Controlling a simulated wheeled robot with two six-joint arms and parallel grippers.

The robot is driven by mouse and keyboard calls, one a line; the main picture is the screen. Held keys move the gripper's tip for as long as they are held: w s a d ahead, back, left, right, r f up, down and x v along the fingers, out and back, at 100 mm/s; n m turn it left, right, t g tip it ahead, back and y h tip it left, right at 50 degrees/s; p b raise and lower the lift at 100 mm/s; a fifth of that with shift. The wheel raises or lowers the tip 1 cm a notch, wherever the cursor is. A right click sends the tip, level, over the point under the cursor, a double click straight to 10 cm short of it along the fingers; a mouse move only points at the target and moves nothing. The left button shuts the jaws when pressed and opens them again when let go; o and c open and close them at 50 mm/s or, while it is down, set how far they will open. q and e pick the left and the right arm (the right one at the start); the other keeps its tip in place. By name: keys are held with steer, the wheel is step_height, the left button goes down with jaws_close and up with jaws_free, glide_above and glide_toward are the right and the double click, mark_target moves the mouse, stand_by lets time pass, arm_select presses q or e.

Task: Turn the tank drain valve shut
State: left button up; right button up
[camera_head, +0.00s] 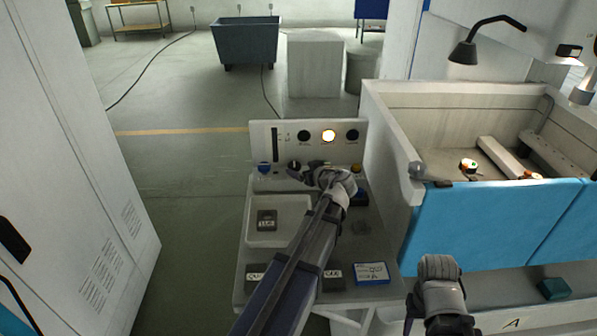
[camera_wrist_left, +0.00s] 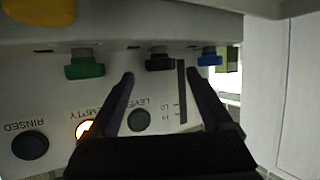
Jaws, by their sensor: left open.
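A row of valve knobs sits on the panel of the grey station. In the left wrist view, which shows the panel upside down, a green knob (camera_wrist_left: 85,65), a black knob (camera_wrist_left: 160,59) and a blue knob (camera_wrist_left: 209,57) stick out. I cannot read which is the drain valve. My left gripper (camera_head: 297,173) is open and empty in front of the panel. In the left wrist view its fingertips (camera_wrist_left: 160,78) lie either side of the black knob, apart from it. In the head view the arm hides the green knob; the blue knob (camera_head: 264,168) shows.
A yellow knob (camera_head: 357,170) is further right. A white tray (camera_head: 262,238) and blue card (camera_head: 371,273) lie on the station. The blue-fronted tank (camera_head: 475,225) stands close on the right.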

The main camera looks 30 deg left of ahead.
mark_target(294, 168)
arm_select(q)
steer(key=shift+b+x, duration=0.3)
steer(key=shift+x, duration=1.05)
steer(key=shift+s, duration=0.15)
jaws_close()
